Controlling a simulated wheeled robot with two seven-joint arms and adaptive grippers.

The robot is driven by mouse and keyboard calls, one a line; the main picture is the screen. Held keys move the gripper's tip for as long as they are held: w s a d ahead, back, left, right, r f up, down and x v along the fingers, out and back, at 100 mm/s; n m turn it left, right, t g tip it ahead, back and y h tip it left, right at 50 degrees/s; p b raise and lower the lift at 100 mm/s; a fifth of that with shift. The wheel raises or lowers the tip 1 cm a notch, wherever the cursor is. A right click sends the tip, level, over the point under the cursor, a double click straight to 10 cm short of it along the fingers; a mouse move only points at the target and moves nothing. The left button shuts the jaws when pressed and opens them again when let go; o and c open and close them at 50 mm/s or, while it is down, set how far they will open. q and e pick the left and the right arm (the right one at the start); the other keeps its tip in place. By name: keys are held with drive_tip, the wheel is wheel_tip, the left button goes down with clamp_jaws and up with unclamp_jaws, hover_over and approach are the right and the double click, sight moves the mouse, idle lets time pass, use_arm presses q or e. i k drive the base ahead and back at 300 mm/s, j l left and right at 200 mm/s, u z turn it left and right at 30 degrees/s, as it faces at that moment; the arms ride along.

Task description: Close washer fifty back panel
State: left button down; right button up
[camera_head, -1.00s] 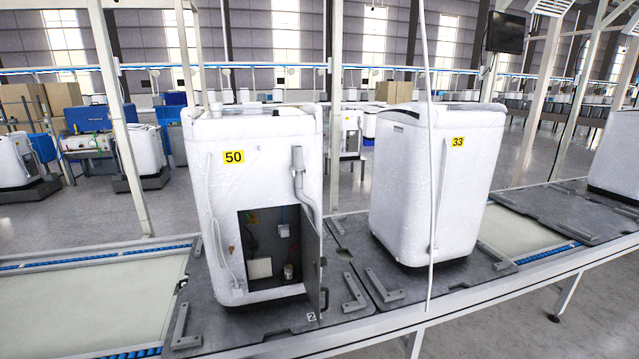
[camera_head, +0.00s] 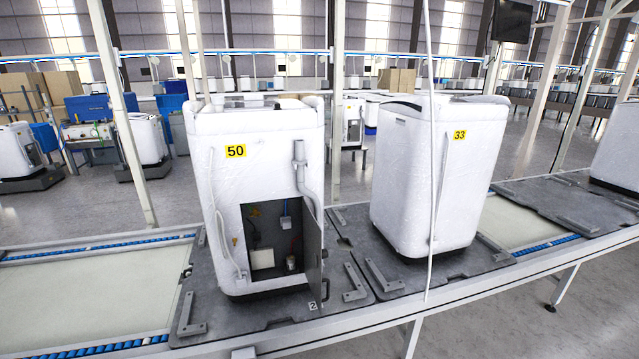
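The white washer labelled 50 (camera_head: 215,185) stands upright on a grey pallet on the conveyor, left of centre. Its back panel (camera_head: 313,255) is a grey door hinged at the right side of a dark opening (camera_head: 262,222) low on the washer. The panel stands swung outward, seen nearly edge-on. Inside the opening, a white box, a small cylinder and wires show. A grey drain hose (camera_head: 306,180) runs down the washer above the panel. Neither of my grippers shows in the head view.
A second white washer labelled 33 (camera_head: 410,180) stands on its own pallet to the right. A thin white vertical pole or cable (camera_head: 429,200) passes in front of it. The conveyor's front rail (camera_head: 380,325) runs along the near side. Metal posts rise behind.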

sight(313, 233)
drive_tip(key=i+l+u, duration=0.25)
drive_tip(key=l, duration=0.15)
drive_tip(key=l+u, duration=0.25)
drive_tip(key=l, duration=0.15)
drive_tip(key=i+l+u, duration=0.25)
drive_tip(key=l, duration=0.2)
drive_tip(key=l+u, duration=0.3)
drive_tip(key=l, duration=0.15)
drive_tip(key=j, duration=0.45)
